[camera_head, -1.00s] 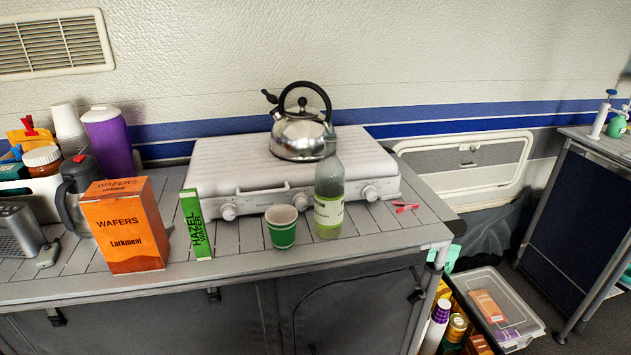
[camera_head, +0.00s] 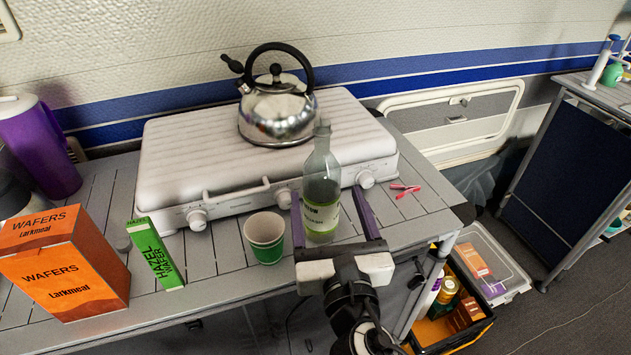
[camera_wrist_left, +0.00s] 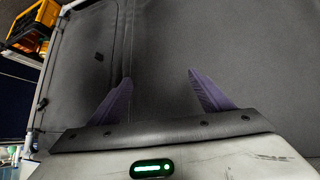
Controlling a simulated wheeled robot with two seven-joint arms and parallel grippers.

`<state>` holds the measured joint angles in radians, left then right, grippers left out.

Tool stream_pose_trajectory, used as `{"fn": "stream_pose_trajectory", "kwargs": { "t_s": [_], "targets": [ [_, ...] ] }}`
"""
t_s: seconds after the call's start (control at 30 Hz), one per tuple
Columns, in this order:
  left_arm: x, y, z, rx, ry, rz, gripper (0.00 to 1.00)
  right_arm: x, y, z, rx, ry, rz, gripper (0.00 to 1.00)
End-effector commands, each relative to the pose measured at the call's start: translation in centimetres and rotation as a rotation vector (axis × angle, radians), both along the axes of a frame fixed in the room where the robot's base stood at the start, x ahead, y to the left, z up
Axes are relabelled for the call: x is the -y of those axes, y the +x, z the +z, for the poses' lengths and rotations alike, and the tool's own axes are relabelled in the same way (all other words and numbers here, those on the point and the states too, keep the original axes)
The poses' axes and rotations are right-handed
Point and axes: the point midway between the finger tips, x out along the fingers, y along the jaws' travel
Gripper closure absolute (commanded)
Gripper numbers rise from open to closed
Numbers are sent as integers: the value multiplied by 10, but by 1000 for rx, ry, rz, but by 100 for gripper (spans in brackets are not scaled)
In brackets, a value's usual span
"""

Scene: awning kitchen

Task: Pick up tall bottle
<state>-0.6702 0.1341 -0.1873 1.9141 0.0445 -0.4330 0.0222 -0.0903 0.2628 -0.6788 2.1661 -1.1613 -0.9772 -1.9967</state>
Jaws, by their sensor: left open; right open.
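The tall bottle (camera_head: 321,180) is clear glass with a pale green label. It stands upright at the counter's front, before the white stove. My right gripper (camera_head: 326,192) is open, with its purple fingers on either side of the bottle's lower half. A small gap shows at the right finger; I cannot tell whether the left finger touches the glass. My left gripper (camera_wrist_left: 160,77) is open and empty in the left wrist view, facing the dark grey cabinet front (camera_wrist_left: 190,35). It is not in the head view.
A green paper cup (camera_head: 265,240) stands close left of the bottle. The white stove (camera_head: 190,150) with a steel kettle (camera_head: 277,115) is behind. A green hazel wafer box (camera_head: 155,255) and an orange wafers box (camera_head: 65,265) stand left. A red item (camera_head: 405,190) lies right.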

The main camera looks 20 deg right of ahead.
Motion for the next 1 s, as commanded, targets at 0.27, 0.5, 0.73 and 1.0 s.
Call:
{"fn": "stream_pose_trajectory", "kwargs": {
  "t_s": [0.27, 0.5, 0.73, 1.0],
  "targets": [
    [1, -14, -7, -32, 1, -3, 28, 7, 40, 2, 3, -11, -2, 27],
    [1, -15, -6, -34, 2, -5, 28, 9, 61, 2, 3, -8, -2, 27],
    [1, -15, -5, -32, 1, -4, 28, 13, 92, 1, 2, -7, -1, 27],
    [1, -9, -2, -21, 1, -4, 28, 13, 97, 1, 1, -6, 0, 27]
  ]
}}
